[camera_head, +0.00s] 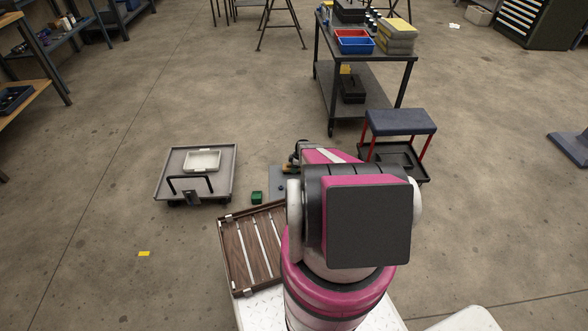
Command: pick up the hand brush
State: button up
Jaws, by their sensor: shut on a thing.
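My arm (355,215), pink and dark grey, fills the lower middle of the head view. My gripper is hidden behind the arm's large links, so its jaws and anything between them do not show. I cannot make out the hand brush for certain. A small dark and tan shape (292,157) shows at the left edge of the arm, above a grey flat surface (280,178). It is too small and too covered to name.
A grey wheeled platform (225,188) with a white tray (202,161) stands left. A green box (257,197) and slatted wooden tray (236,260) lie nearer the arm. A blue-topped seat (400,122) and a cart (345,72) stand right. Floor at left is mostly clear.

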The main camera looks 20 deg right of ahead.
jog(key=shift+r, duration=0.7)
notch_tip(320, 180, up, 3)
jog(key=shift+f, duration=0.15)
jog(key=w+a+r, duration=0.1)
jog(key=a+r, duration=0.5)
jog(key=a, duration=0.5)
jog(key=shift+w+a+r, duration=0.3)
jog(key=shift+w+r, duration=0.05)
jog(key=shift+w, duration=0.05)
